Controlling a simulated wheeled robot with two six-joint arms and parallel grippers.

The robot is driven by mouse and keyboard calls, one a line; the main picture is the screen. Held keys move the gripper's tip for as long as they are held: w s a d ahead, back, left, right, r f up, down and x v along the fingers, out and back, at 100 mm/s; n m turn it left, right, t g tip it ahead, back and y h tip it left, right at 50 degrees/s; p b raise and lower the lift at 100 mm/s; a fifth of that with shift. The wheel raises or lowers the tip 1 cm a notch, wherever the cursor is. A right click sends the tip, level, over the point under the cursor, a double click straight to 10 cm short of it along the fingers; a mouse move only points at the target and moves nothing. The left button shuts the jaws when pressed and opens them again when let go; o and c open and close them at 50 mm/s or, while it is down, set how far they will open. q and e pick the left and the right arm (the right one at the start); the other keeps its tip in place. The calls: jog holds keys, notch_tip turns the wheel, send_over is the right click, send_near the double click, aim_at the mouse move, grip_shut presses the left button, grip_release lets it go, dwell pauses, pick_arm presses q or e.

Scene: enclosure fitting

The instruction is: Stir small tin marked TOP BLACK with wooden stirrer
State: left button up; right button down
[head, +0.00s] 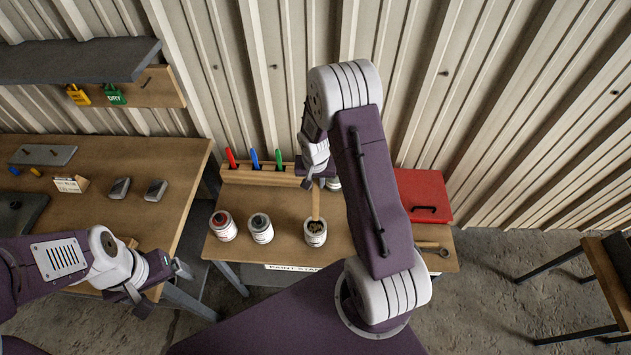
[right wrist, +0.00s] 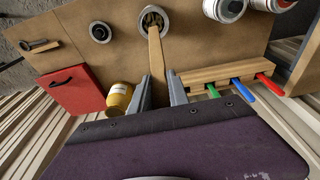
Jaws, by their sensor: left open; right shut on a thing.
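The wooden stirrer (head: 315,203) stands nearly upright, its lower end inside an open small tin (head: 315,232) with dark, mottled contents. The tin's label is too small to read. My right gripper (head: 312,180) is shut on the stirrer's upper part, above the tin. In the right wrist view the stirrer (right wrist: 155,52) runs from between the gripper fingers (right wrist: 161,88) into the tin's mouth (right wrist: 153,19). My left gripper (head: 164,289) is open and empty, left of the paint stand, near the workbench's front edge.
A red-topped tin (head: 223,225) and a grey-topped tin (head: 261,228) stand left of the stirred tin. A wooden rack (head: 258,174) with red, blue and green handles is behind. A red box (head: 424,195) sits right; a yellow tin (right wrist: 118,98) shows in the wrist view.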

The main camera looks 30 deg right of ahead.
aim_at(316, 197)
jog(key=f, duration=0.1)
jog(key=f+b, duration=0.1)
jog(key=f, duration=0.1)
jog(key=shift+w+d+f+b, duration=0.25)
jog(key=shift+w+f+b, duration=0.05)
jog(key=shift+w+b, duration=0.1)
jog(key=f+b, duration=0.4)
jog(key=s+f+b, duration=0.1)
jog(key=f+b, duration=0.1)
jog(key=b, duration=0.1)
jog(key=shift+a, duration=0.35)
